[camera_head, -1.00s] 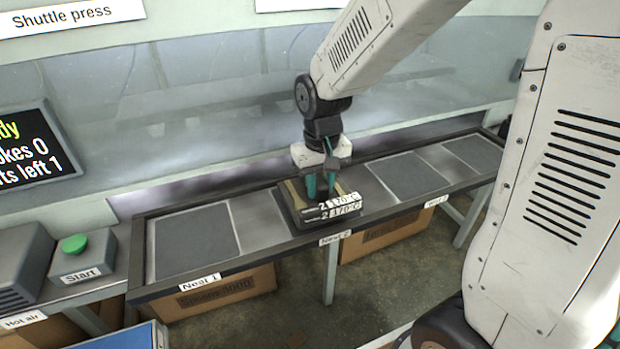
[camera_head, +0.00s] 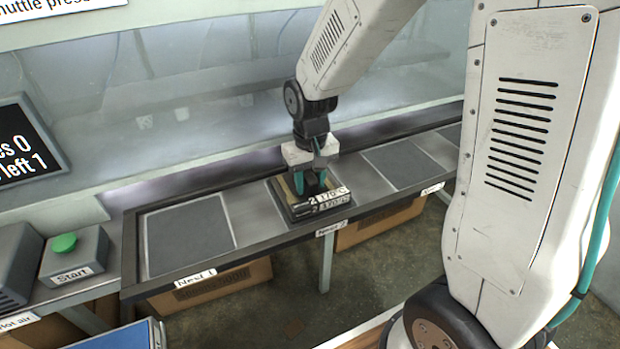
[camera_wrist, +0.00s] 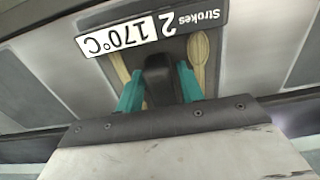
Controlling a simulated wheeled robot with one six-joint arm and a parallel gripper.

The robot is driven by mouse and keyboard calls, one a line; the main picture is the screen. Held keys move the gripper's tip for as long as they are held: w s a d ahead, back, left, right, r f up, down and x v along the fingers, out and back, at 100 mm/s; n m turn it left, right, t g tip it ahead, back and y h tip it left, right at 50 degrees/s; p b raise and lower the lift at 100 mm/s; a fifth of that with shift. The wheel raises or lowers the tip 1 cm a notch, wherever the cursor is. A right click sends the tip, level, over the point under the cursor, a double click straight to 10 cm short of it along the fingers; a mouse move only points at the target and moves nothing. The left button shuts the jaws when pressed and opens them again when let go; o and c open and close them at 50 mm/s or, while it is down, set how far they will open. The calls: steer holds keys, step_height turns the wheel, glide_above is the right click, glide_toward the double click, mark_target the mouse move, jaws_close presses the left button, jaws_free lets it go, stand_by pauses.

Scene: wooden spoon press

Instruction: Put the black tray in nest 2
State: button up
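The black tray (camera_head: 292,214) sits at nest 2, behind the "Nest 2" label (camera_head: 332,228) on the bench's front rail. It looks level, and I cannot tell whether it rests fully on the nest surface. It bears a card (camera_wrist: 150,28) reading "Strokes 2, 170°C" and wooden spoons (camera_wrist: 199,62). My gripper (camera_head: 310,187) is above the tray's middle, pointing down. In the wrist view its teal fingers (camera_wrist: 160,92) stand on both sides of the tray's black handle (camera_wrist: 158,72) and appear closed on it. The nest under the tray is hidden.
Nest 1 (camera_head: 188,238) at left and the dark nest pad (camera_head: 401,164) at right are empty. A start button (camera_head: 64,243) and a display (camera_head: 25,148) stand at the left. The press wall (camera_head: 200,120) rises behind the bench. Cardboard boxes (camera_head: 215,287) lie below.

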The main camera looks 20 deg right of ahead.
mark_target(310, 177)
steer(key=shift+o, duration=0.6)
steer(key=shift+r, duration=0.1)
step_height(310, 177, up, 11)
steer(key=s+d+r, duration=0.1)
steer(key=s+r, duration=0.2)
steer(key=s, duration=0.8)
steer(key=s+d+r+t, duration=0.1)
steer(key=s+d+r, duration=0.1)
steer(key=s, duration=0.9)
steer(key=shift+r, duration=0.65)
